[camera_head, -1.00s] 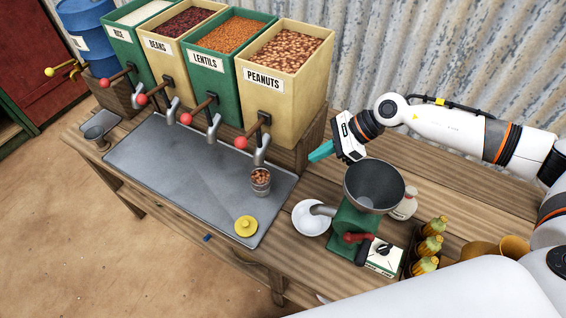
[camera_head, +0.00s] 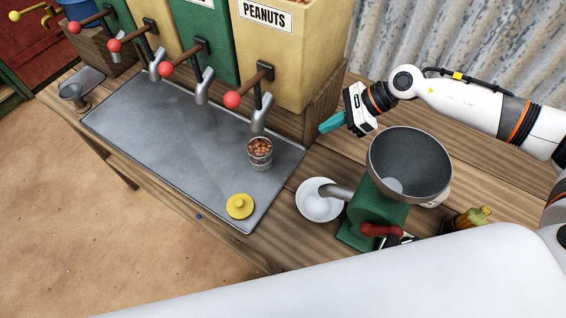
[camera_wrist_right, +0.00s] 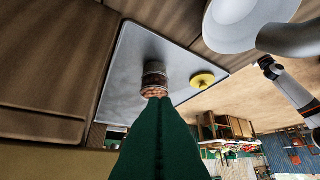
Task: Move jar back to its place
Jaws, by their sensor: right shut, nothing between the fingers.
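A clear jar (camera_head: 260,154) filled with peanuts stands upright on the grey metal tray (camera_head: 170,150), just below the peanut spout. It also shows in the wrist view (camera_wrist_right: 154,80), beyond my fingertips. A yellow lid (camera_head: 240,206) lies on the tray near its front edge; it shows in the wrist view (camera_wrist_right: 202,80) too. My right gripper (camera_head: 326,125) is shut and empty, above the table to the right of the jar and apart from it. Its green fingers (camera_wrist_right: 158,105) point toward the jar in the wrist view. What seems my left gripper (camera_wrist_right: 267,66) shows small there; its jaws are unclear.
A green grinder (camera_head: 375,210) with a wide grey hopper (camera_head: 410,165) stands right of the tray, a white bowl (camera_head: 318,202) under its spout. Dispenser bins with red-knobbed levers (camera_head: 232,99) line the back. A metal cup (camera_head: 72,95) stands at far left. The tray's middle is clear.

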